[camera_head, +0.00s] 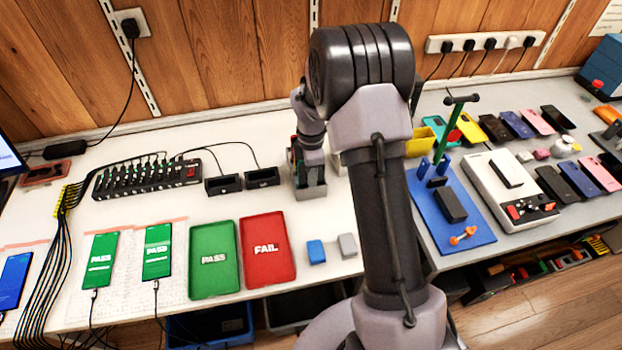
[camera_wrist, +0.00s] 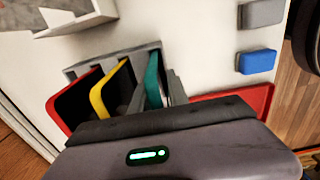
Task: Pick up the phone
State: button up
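A grey slotted rack (camera_head: 311,190) stands on the white bench, left of my arm. In the wrist view the rack (camera_wrist: 75,72) holds a red-edged phone (camera_wrist: 68,105), a yellow-edged phone (camera_wrist: 108,90) and a teal phone (camera_wrist: 153,82), all standing on edge. My gripper (camera_head: 308,150) is over the rack in the head view. Its dark body fills the bottom of the wrist view and hides the near part of the rack.
A green PASS tray (camera_head: 214,285) and a red FAIL tray (camera_head: 267,277) lie to the left. A blue block (camera_head: 316,251) and a grey block (camera_head: 347,245) lie in front. Two black stands (camera_head: 223,184) sit left of the rack. A blue mat (camera_head: 478,237) with tools lies right.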

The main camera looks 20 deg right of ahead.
grip_shut()
dwell(0.9)
dwell(0.4)
